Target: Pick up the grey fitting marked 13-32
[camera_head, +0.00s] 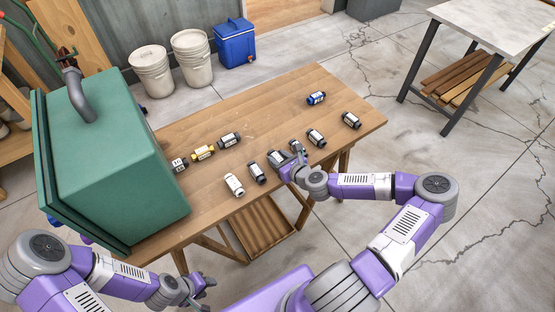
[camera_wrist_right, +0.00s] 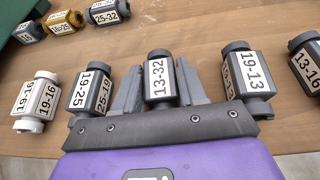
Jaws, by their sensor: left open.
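The grey fitting marked 13-32 (camera_wrist_right: 160,82) stands between the two fingers of my right gripper (camera_wrist_right: 161,92) in the right wrist view, its label facing up. One finger lies close along each side; whether both touch it I cannot tell. In the head view the fitting (camera_head: 276,158) is on the wooden table, partly hidden by my right gripper (camera_head: 291,160). It appears to be still at table level, in the row with the others. My left gripper (camera_head: 199,287) is open and empty, low in front of the table's near left side.
Fittings 19-25 (camera_wrist_right: 92,92) and 19-13 (camera_wrist_right: 247,78) stand close on either side. White 19-16 (camera_wrist_right: 38,98) and dark 13-16 (camera_wrist_right: 308,62) lie further out. A green case (camera_head: 120,150) fills the table's left end. A blue fitting (camera_head: 316,98) lies further back on the table (camera_head: 270,110).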

